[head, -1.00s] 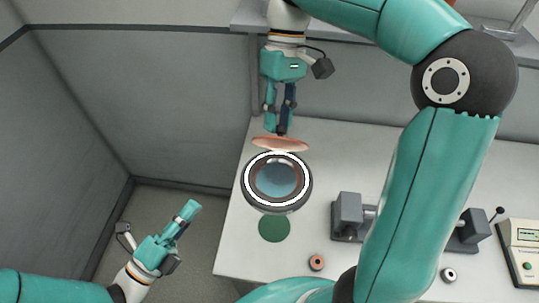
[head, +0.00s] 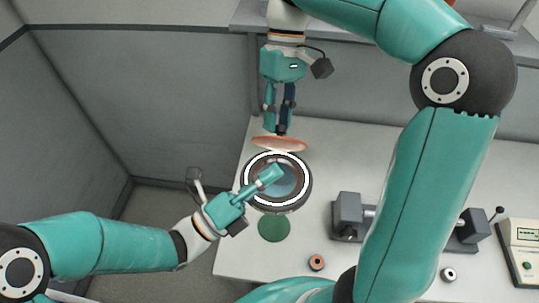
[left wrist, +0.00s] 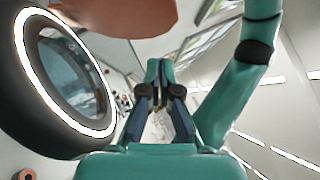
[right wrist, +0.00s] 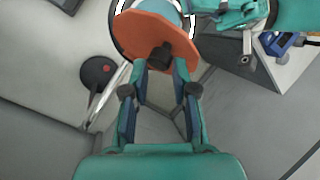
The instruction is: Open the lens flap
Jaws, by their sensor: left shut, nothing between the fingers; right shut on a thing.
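The lens flap (head: 279,145) is a thin orange-red disc at the back edge of the round lens (head: 288,186). It stands raised off the lens, and the lens face shows uncovered inside its white lit ring. My right gripper (head: 282,132) is shut on the flap's dark knob (right wrist: 159,57), seen in the right wrist view. The flap's orange face (right wrist: 145,32) fills the space ahead of those fingers. My left gripper (head: 275,171) is shut and empty, over the lens in the head view. In the left wrist view its fingertips (left wrist: 158,66) meet, with the flap (left wrist: 130,12) above.
A green disc (head: 274,228) lies on the white table in front of the lens. A small orange ring (head: 316,263), a grey clamp-like fixture (head: 347,214) and a device with a display (head: 522,245) are to the right. Grey panels stand left and behind.

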